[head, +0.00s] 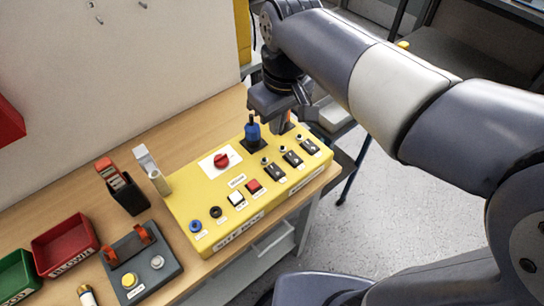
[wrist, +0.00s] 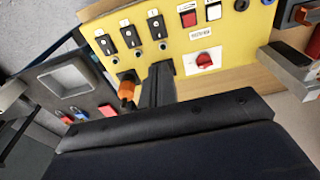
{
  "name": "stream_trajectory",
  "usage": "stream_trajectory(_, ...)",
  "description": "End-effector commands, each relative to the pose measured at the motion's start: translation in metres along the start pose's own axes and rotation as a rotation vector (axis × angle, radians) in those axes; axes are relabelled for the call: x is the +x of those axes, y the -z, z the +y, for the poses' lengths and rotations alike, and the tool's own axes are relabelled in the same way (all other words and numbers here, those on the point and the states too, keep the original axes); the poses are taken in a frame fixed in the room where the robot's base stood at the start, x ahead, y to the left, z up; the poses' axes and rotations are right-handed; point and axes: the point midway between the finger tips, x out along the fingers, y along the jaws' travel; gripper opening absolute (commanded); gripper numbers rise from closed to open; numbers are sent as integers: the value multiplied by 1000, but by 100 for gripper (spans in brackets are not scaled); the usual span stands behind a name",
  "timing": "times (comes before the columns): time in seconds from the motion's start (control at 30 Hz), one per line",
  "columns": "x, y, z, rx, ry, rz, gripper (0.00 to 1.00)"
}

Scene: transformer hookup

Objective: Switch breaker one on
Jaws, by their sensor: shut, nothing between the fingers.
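The yellow panel (head: 180,206) lies on the bench. Three black breakers, (head: 274,172), (head: 292,158) and (head: 310,146), sit in a slanted row along its right part, each with a small round fitting beside it. They also show in the wrist view, (wrist: 104,45), (wrist: 131,36) and (wrist: 157,27). Their labels are too small to read, so I cannot tell which is one. My gripper (head: 278,103) is shut and empty over the panel's far edge, apart from the breakers. In the wrist view its dark fingers (wrist: 160,78) are beside the orange handle (wrist: 126,88).
A blue handle (head: 252,132) stands close below my gripper. The panel also has a red knob (head: 221,160), a red button (head: 254,187) and a white button (head: 237,199). A grey button box (head: 140,262) and red bin (head: 64,246) are at the left.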

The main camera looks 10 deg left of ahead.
Motion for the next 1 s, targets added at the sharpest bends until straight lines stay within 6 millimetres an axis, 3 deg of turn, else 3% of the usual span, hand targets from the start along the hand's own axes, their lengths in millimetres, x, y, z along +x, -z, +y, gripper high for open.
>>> stream_trajectory(0.17,16,0,0,0,1,-4,0)
stream_trajectory(0.7,121,-1,0,0,2,-5,0)
stream_trajectory(1.0,140,0,0,0,0,0,0)
